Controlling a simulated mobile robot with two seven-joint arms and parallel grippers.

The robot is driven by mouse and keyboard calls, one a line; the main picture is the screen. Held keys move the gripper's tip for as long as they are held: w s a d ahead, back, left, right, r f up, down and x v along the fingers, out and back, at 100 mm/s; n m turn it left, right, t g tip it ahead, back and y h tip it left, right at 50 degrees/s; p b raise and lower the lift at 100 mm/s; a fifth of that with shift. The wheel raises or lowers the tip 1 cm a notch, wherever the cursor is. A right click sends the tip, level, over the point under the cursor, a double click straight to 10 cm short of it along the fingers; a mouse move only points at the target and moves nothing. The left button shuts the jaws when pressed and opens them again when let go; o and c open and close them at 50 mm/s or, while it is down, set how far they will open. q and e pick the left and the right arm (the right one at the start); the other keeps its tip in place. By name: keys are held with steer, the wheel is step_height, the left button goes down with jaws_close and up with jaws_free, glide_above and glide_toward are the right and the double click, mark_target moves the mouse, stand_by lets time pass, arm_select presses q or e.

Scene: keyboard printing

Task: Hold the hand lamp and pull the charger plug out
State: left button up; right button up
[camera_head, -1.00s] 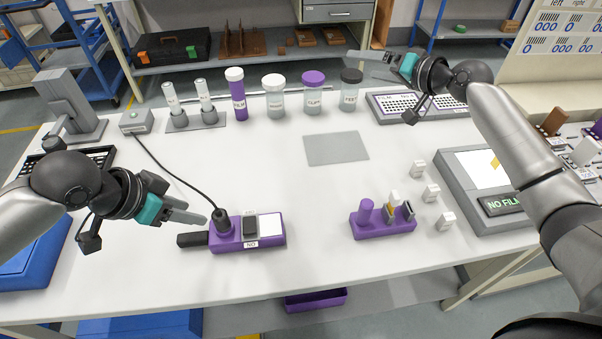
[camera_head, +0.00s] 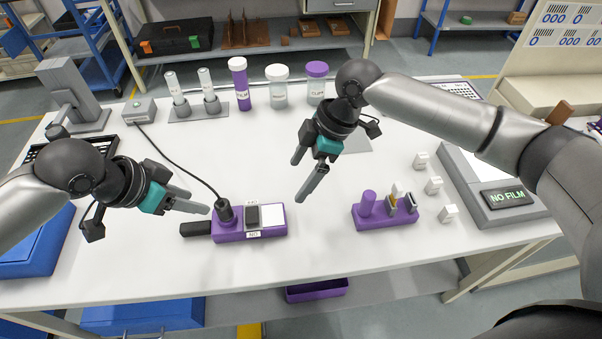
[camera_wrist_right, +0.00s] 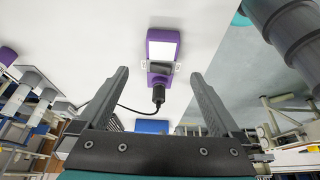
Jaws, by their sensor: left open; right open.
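The hand lamp (camera_head: 228,236) is a purple block with a white panel and a dark handle (camera_head: 195,229) at its left end. It lies on the white table at front left. The black charger plug (camera_head: 225,210) stands upright in its left part, with a black cable running back. My left gripper (camera_head: 202,203) is open just left of the plug, not around it. My right gripper (camera_head: 301,180) is open and empty above the table, right of and behind the lamp. In the right wrist view the lamp (camera_wrist_right: 163,46) and plug (camera_wrist_right: 158,93) appear beyond the open fingers.
A grey box (camera_head: 138,111) at the back left takes the cable. A purple holder (camera_head: 384,216) with small parts stands right of the lamp, near white cubes (camera_head: 434,186). Several labelled jars (camera_head: 277,88) line the back. The table between lamp and holder is clear.

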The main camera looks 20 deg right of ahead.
mark_target(277, 215)
steer(key=x, duration=1.5)
steer(key=shift+s+f, duration=0.25)
